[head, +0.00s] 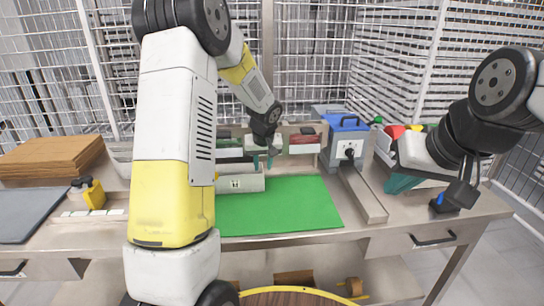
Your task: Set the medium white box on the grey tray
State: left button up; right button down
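A white box (240,184) with a small dark label on its front stands at the back left of the green mat. I cannot tell its size class for certain. A flat dark grey tray (22,215) lies at the far left of the bench.
The green mat (280,208) is bare in front of the box. A blue machine (345,140) stands right of the mat. My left arm hides part of the bench between bottle and mat.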

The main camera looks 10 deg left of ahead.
pick_arm(q)
jog(key=x, duration=0.5)
grip_shut()
dwell(1.4)
